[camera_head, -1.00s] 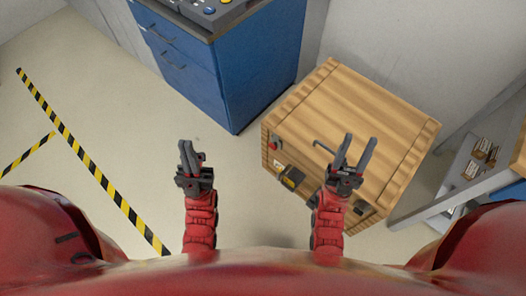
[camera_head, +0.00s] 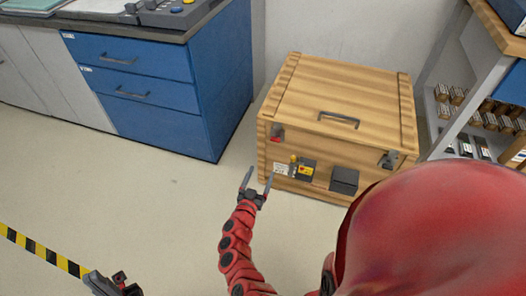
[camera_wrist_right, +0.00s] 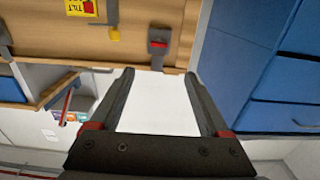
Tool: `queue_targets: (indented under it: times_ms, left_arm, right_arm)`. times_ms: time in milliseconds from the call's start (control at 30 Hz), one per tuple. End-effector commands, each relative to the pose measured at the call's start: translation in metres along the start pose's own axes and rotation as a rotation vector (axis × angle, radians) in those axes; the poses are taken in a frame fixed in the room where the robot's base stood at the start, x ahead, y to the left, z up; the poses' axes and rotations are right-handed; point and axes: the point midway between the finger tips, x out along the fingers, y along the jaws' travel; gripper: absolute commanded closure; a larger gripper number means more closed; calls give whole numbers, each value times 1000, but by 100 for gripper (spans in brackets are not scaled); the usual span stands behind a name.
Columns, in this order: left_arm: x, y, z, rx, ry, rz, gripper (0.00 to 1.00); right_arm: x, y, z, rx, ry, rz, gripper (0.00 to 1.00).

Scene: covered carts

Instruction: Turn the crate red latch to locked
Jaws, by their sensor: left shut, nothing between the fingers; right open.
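The wooden crate (camera_head: 340,90) stands on the floor against the wall, its lid down. Its red latch (camera_head: 276,134) is at the upper left of the front face; it also shows in the right wrist view as a grey fitting with a red part (camera_wrist_right: 158,44). I cannot tell which position it is in. My right gripper (camera_head: 256,178) is open and empty, low at the crate's left front corner; in the right wrist view the latch lies beyond its fingertips, apart from them. My left gripper (camera_head: 108,284) is shut and empty at the lower left, partly cut off.
The crate front also has a yellow-marked fitting (camera_head: 293,158), a yellow label (camera_head: 306,170), a dark box (camera_head: 344,180) and a right latch (camera_head: 388,159). A blue cabinet (camera_head: 150,90) stands left, a shelf (camera_head: 440,110) right.

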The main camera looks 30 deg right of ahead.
Motion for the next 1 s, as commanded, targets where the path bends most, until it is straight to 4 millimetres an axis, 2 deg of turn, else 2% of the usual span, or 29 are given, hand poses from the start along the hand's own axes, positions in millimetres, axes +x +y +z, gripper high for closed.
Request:
queue_targets:
  times_ms: [400,600,800,1000]
  left_arm:
    - [-26,1,4,0,0,0,100]
    - [-38,2,6,0,0,0,100]
    - [-44,2,7,0,0,0,100]
    - [-44,2,8,0,0,0,100]
  right_arm:
    - [96,2,1,1,6,2,20]
    - [136,2,1,-1,5,1,20]
    - [155,1,0,1,3,0,20]
    - [161,2,-1,1,3,1,20]
